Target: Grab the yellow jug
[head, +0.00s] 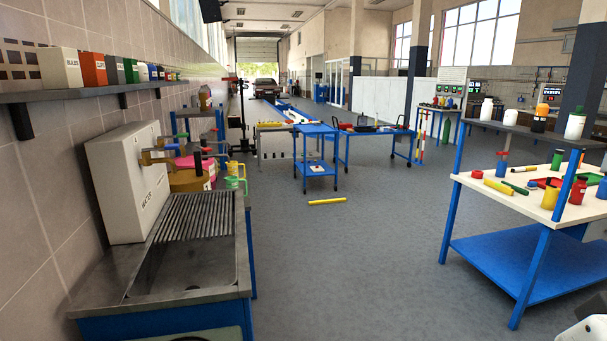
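A small yellow jug (232,168) with a handle on its right side stands at left of centre, beyond the sink bench. A green jug (234,183) is close in front of it and overlaps its lower part. What the yellow jug rests on is hard to make out. A yellow cup-like container (549,198) stands on the right table; I cannot tell whether it has a handle. My gripper is not in view, so its state and its distance from the jug do not show.
A metal sink bench (243,262) with a white water box (128,185) fills the left. A white-topped table (478,184) with blue legs and several containers stands at right. A yellow bar (327,201) lies on the floor. The grey floor between is otherwise clear.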

